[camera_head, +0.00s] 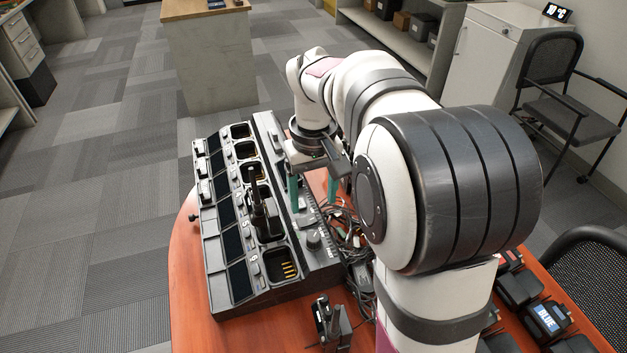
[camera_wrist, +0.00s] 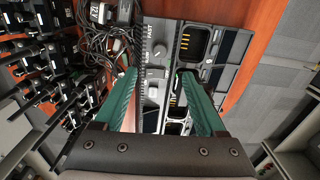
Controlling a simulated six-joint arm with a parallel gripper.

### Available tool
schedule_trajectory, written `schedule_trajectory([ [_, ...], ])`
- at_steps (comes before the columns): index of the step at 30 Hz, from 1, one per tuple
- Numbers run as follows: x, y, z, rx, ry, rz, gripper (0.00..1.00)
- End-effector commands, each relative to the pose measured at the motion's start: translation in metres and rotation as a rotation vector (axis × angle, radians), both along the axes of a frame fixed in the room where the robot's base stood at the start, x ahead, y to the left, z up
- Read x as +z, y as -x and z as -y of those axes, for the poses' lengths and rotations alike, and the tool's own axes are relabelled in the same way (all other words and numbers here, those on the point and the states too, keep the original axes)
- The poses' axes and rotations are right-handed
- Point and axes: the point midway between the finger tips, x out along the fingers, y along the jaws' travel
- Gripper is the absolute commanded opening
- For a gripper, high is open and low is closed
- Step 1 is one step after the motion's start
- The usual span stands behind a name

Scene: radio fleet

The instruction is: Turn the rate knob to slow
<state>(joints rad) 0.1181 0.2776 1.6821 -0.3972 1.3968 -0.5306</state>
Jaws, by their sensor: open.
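The knob (camera_head: 314,240) is a small round dark dial on the grey control strip along the right side of the charger. It also shows in the wrist view (camera_wrist: 159,52), beyond my fingertips, with small lettering beside it that seems to include "FAST". I cannot tell for sure which mark its pointer faces. My gripper (camera_head: 312,197) is open, its two teal fingers pointing down over the strip, farther back than the knob. In the wrist view my gripper (camera_wrist: 156,76) has nothing between its fingers, and the knob is apart from them.
The multi-bay charger (camera_head: 238,215) stands on the orange table (camera_head: 190,285), with a black radio (camera_head: 262,205) upright in one bay. Tangled cables (camera_head: 350,240) lie right of the strip. Another radio (camera_head: 330,325) stands in front, and several dark devices lie at the right.

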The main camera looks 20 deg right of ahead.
Motion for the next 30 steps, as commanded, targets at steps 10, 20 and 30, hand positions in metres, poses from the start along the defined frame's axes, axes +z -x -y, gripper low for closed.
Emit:
schedule_trajectory([
  [10, 0.043, 0.0, 0.0, 0.001, 0.0, -0.001, 0.72],
  [20, 0.043, 0.0, 0.0, 0.001, 0.0, -0.001, 0.72],
  [30, 0.035, 0.176, -0.084, -0.311, -0.179, 0.012, 0.72],
])
